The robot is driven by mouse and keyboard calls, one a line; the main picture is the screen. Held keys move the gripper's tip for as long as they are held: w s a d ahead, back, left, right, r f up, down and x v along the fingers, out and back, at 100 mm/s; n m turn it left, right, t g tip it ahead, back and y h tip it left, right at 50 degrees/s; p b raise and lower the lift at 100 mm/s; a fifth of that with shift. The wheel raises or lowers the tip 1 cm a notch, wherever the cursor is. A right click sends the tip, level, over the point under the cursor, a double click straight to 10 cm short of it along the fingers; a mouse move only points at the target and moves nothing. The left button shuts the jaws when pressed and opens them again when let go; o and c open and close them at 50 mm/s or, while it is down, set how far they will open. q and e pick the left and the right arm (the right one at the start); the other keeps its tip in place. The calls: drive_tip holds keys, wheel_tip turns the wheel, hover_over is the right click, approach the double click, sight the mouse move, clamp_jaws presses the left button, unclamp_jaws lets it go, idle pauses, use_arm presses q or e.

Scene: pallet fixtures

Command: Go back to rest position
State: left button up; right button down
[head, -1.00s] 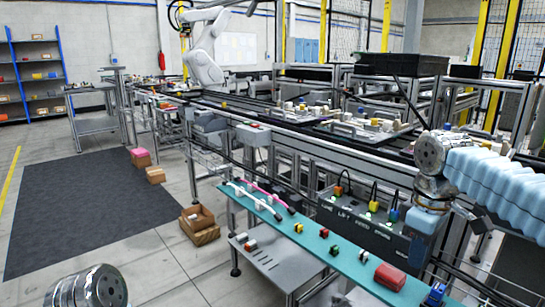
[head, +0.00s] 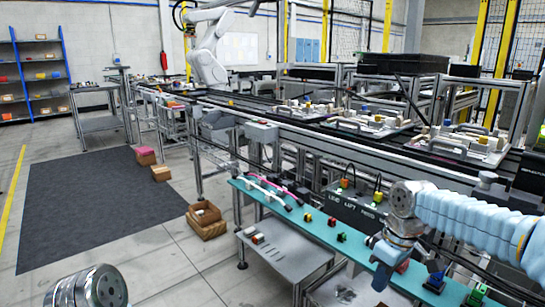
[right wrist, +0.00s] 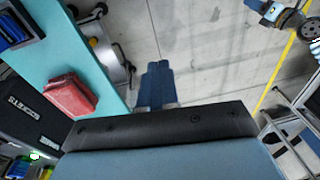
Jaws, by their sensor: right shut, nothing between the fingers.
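My right gripper (head: 382,280) hangs at the lower right of the head view, beside the front edge of the teal bench top (head: 300,222). Its blue fingers (right wrist: 155,84) are shut and empty in the right wrist view, over bare floor. The metal wrist of my left arm (head: 90,288) shows at the bottom left. A blue and metal part of that arm seems to show in the right wrist view's top right corner; its jaws cannot be made out.
Small coloured blocks (head: 324,224) and a dark control box (head: 352,208) are on the bench. A conveyor line (head: 300,128) runs behind. Brown boxes (head: 207,222) stand on the floor near a dark mat (head: 95,210).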

drive_tip(key=s+a+f+m+y, duration=0.2)
drive_tip(key=a+f, duration=0.4)
drive_tip(key=f, duration=0.6)
drive_tip(key=s+a+f+m+y, duration=0.15)
drive_tip(key=a+f, duration=0.35)
drive_tip(key=f, duration=0.8)
drive_tip(key=s+a+f+m, duration=0.2)
drive_tip(key=s+f+m, duration=0.4)
drive_tip(key=s+f, duration=0.8)
drive_tip(key=shift+s+a+t+h, duration=0.25)
drive_tip(key=shift+s+h, duration=0.2)
drive_tip(key=shift+s, duration=0.3)
